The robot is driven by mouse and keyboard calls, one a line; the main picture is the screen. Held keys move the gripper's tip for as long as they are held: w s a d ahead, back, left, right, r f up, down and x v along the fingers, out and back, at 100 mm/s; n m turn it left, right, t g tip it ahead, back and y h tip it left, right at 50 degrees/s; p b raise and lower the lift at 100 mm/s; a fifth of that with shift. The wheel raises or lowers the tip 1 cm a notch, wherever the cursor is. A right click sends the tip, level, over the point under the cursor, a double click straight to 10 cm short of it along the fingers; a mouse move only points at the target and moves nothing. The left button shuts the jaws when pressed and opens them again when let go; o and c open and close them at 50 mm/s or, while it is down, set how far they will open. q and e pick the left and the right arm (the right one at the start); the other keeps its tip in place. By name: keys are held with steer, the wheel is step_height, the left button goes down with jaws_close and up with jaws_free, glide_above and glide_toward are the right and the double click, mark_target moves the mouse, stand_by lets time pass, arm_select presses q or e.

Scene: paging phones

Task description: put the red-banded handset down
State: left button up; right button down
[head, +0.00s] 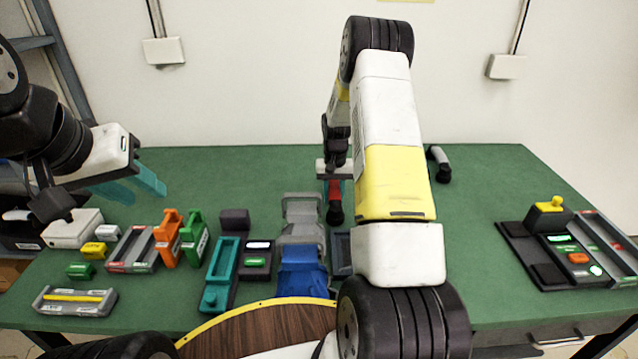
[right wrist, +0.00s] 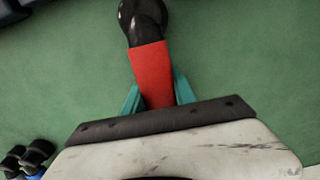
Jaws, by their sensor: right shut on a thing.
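The red-banded handset (head: 335,190) is black at its ends with a red band around its grip. It is at the middle of the table, left of my right forearm. My right gripper (head: 336,184) is shut on it. In the right wrist view the red band (right wrist: 152,70) sits between the teal fingers of my right gripper (right wrist: 157,95), and a black end points away from me. I cannot tell whether the handset touches the table. My left gripper (head: 135,185) is open and empty over the table's left part. My right forearm hides part of the table.
A white-banded black handset (head: 439,160) lies at the back right of the green table (head: 480,215). A black panel (head: 515,240) with lit buttons and a yellow knob stands at the right. Colored holders, including an orange one (head: 167,238), crowd the front left. Right of center is bare.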

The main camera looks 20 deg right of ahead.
steer(key=shift+f, duration=0.15)
steer(key=c, duration=1)
jaws_free()
